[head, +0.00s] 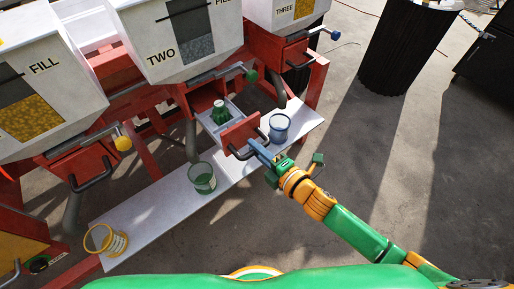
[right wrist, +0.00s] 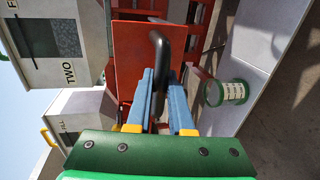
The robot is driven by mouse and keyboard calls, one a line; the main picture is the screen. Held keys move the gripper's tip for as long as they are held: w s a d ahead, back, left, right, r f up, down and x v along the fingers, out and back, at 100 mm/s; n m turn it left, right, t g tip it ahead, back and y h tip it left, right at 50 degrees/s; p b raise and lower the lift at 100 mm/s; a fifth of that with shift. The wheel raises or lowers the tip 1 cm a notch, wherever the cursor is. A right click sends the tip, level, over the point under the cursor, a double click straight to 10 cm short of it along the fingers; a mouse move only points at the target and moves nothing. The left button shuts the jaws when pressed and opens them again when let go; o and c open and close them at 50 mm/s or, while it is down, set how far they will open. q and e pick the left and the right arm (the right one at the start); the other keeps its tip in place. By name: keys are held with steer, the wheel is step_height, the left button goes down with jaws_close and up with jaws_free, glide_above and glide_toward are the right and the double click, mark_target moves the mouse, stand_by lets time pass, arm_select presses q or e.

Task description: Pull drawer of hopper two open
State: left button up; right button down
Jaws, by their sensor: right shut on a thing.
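Hopper two (head: 185,45) is a white bin marked "TWO" with a grey fill window. Its drawer (head: 240,132) has a red front and stands pulled out, with a green bottle (head: 219,112) inside its pale tray. My right gripper (head: 258,150) is shut on the drawer's black handle (head: 232,152). In the right wrist view its blue fingers (right wrist: 164,100) lie on either side of the black handle (right wrist: 160,60), in front of the red drawer front (right wrist: 133,50). My left gripper is not in view.
A white shelf board (head: 160,205) runs below the hoppers.

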steer(key=c, duration=0.8)
jaws_free()
steer(key=v, duration=0.7)
steer(key=shift+p, duration=0.45)
